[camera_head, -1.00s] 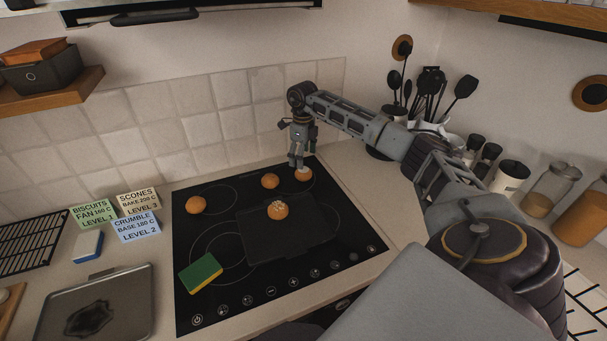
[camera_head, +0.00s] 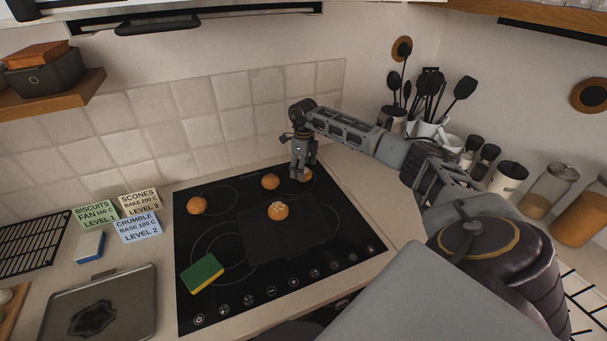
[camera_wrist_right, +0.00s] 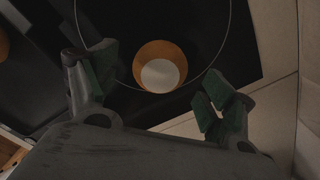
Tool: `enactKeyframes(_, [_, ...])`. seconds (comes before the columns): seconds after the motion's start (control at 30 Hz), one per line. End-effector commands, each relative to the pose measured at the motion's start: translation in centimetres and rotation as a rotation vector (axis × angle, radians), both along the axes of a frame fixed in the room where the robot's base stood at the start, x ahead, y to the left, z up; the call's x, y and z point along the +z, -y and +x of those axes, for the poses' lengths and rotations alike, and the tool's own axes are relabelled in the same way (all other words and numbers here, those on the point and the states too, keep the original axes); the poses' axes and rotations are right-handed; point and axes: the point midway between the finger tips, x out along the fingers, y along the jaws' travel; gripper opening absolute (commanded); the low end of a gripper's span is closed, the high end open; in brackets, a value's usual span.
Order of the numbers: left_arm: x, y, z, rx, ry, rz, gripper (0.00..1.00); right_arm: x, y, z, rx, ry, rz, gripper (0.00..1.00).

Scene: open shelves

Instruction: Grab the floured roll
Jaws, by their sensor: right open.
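The floured roll (camera_wrist_right: 162,68), orange-brown with a flat white top, lies on the black hob. In the wrist view it sits between the spread fingers of my right gripper (camera_wrist_right: 160,84), with gaps on both sides. In the head view my right gripper (camera_head: 302,172) points down over the same roll (camera_head: 306,175) at the hob's back right, hiding much of it. My right gripper is open and holds nothing. My left gripper is not in view.
Another roll with pale bits on top (camera_head: 278,211) sits on a dark square at the hob's middle. Plain rolls sit at back centre (camera_head: 270,181) and left (camera_head: 197,205). A green-yellow sponge (camera_head: 202,273) lies front left. The tiled wall (camera_head: 225,118) is close behind.

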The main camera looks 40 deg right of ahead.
Motion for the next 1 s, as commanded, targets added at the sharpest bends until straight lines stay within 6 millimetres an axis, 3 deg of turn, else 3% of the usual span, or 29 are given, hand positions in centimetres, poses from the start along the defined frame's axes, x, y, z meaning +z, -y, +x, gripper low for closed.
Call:
enactKeyframes(0.23, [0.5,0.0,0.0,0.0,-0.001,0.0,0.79,-2.0,0.0,0.0,-0.001,-0.001,0.0,0.83])
enactKeyframes(0.73, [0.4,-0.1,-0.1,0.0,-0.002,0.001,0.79,-2.2,0.0,0.0,0.0,0.0,-0.001,0.83])
enactKeyframes(1.0, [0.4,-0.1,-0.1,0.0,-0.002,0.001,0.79,-2.2,0.0,0.0,0.0,0.0,-0.001,0.48])
